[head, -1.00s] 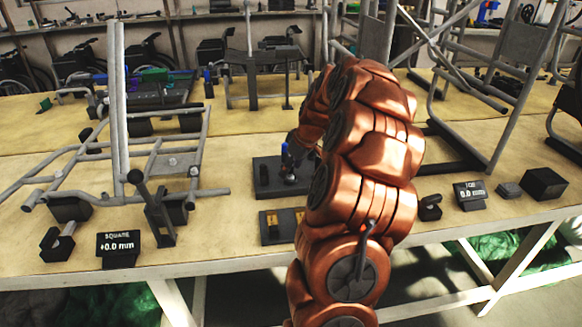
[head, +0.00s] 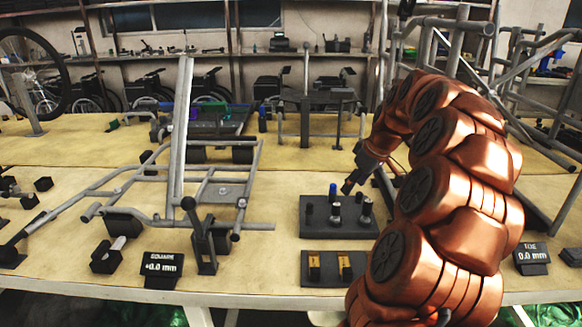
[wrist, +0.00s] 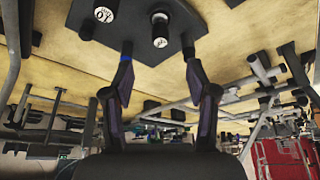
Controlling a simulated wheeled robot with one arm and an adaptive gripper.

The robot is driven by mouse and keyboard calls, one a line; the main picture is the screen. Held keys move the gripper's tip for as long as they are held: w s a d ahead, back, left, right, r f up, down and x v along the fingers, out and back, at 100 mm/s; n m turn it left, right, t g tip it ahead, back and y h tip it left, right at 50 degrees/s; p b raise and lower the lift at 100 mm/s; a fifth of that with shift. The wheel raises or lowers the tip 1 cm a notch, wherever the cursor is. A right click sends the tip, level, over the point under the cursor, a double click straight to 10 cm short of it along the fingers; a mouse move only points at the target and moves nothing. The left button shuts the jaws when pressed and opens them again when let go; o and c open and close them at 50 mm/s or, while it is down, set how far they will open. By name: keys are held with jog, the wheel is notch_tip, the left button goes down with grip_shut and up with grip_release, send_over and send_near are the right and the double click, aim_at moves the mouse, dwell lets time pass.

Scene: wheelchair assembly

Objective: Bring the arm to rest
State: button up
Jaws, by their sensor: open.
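My copper arm rises at the right of the head view and bends over the bench. My gripper (head: 348,187) hangs just above the far right part of a black holder block (head: 315,228). In the wrist view my gripper (wrist: 157,50) shows two dark fingers spread apart with nothing between them. The same block (wrist: 185,12) lies beyond the fingertips, with round-capped pieces standing in it. Whether the fingertips touch the block cannot be told.
A grey tube frame (head: 180,190) lies on the bench at left, beside a "SQUARE" readout (head: 163,268). A small black tray (head: 327,280) with two yellow-marked pieces sits in front of the block. Another readout (head: 531,256) and upright tube frames (head: 545,60) stand at right.

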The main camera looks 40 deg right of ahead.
dwell(0.3)
jog(key=s+a+r+g+y+p, duration=0.1)
jog(key=s+a+r+p, duration=0.15)
jog(key=a, duration=1.05)
jog(key=s+a+r+g+p, duration=0.1)
jog(key=a+r+g+p, duration=0.15)
jog(key=a, duration=0.95)
jog(key=s+a+g+p, duration=0.1)
jog(key=s+a+p, duration=0.1)
jog(key=s+a, duration=0.2)
jog(key=s+a+f+m+g+h+p, duration=0.1)
jog(key=s+a, duration=0.3)
jog(key=s, duration=0.6)
jog(key=s+a+g+p, duration=0.1)
jog(key=s+a+p, duration=0.2)
jog(key=s+a, duration=0.2)
jog(key=s, duration=0.2)
jog(key=shift+s+f+m+h, duration=0.25)
jog(key=shift+s+m+h, duration=0.05)
jog(key=shift+s, duration=0.1)
jog(key=shift+a, duration=0.1)
jog(key=shift+c, duration=0.2)
